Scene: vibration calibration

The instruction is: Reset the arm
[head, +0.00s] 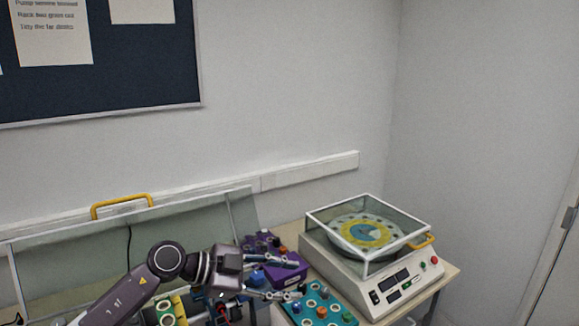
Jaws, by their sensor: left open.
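My left arm comes in from the lower left. Its gripper (283,278) is open, with its two fingers pointing right and spread apart. I see nothing held between the fingers. It hovers in front of a purple device (284,271) and near the left end of a teal rack (337,305). Part of the purple device is hidden behind the upper finger. My right gripper is not in this view.
A white machine (345,270) with a clear cover and yellow handle (421,242) stands at the right. The teal rack holds several coloured pieces. A glass-panelled enclosure (75,250) stands behind my arm. The wall and notice board (150,75) lie behind.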

